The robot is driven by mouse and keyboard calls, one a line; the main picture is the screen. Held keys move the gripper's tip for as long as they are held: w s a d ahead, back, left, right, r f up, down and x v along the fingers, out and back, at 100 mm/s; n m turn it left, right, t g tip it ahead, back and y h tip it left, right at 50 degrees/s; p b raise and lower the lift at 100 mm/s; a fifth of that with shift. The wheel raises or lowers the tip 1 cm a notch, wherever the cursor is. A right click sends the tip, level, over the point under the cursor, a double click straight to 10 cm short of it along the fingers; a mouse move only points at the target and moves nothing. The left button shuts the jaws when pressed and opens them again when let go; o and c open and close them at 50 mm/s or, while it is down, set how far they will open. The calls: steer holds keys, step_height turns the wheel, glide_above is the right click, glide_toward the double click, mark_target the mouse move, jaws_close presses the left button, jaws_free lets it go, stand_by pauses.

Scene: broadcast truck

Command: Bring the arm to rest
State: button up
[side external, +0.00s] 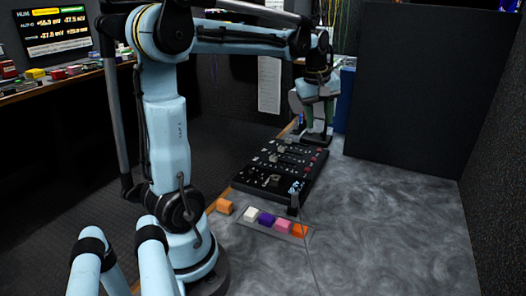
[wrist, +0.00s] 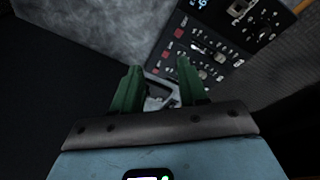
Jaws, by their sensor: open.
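My gripper (side external: 318,126) is at the far end of the black control panel (side external: 262,166), pointing down. In the wrist view my gripper (wrist: 158,68) shows two green fingers spread apart. A light grey piece shows low between and behind the fingers, and I cannot tell what it is. No block is between the fingertips. The panel, with its knobs and red buttons, also shows at the upper right of the wrist view (wrist: 210,50).
A dark partition (side external: 420,90) rises at right. The grey tabletop (side external: 390,220) at right is clear.

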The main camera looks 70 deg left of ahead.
steer(key=s+d+f+m+t, duration=0.2)
steer(key=s+d+f+m, duration=0.1)
steer(key=d+m, duration=0.5)
steer(key=s+d+f+m+t+h, duration=0.1)
steer(key=s+d+f+m+t, duration=0.1)
steer(key=s+d+m, duration=0.3)
steer(key=d+m, duration=0.3)
steer(key=d, duration=0.3)
steer(key=shift+s+d+f+t, duration=0.15)
steer(key=shift+d+f+t, duration=0.25)
steer(key=shift+o, duration=1.3)
steer(key=shift+a, duration=0.15)
steer(key=o, duration=0.8)
steer(key=s+a+r+n+g, duration=0.1)
steer(key=a, duration=0.1)
steer(key=s+a+r+n+g, duration=0.1)
steer(key=a+r, duration=0.1)
steer(key=a, duration=0.1)
steer(key=s+a+r+n+g, duration=0.1)
steer(key=s+a+n, duration=0.1)
steer(key=a, duration=0.1)
steer(key=shift+a+r+g+y, duration=0.15)
steer(key=shift+r+g+y, duration=0.15)
steer(key=shift+y, duration=0.1)
steer(key=s+a+r+n+g+h, duration=0.1)
steer(key=s+a+r+n+g, duration=0.4)
steer(key=s, duration=0.4)
steer(key=shift+t, duration=0.7)
steer(key=f, duration=0.9)
steer(key=shift+w+d, duration=0.3)
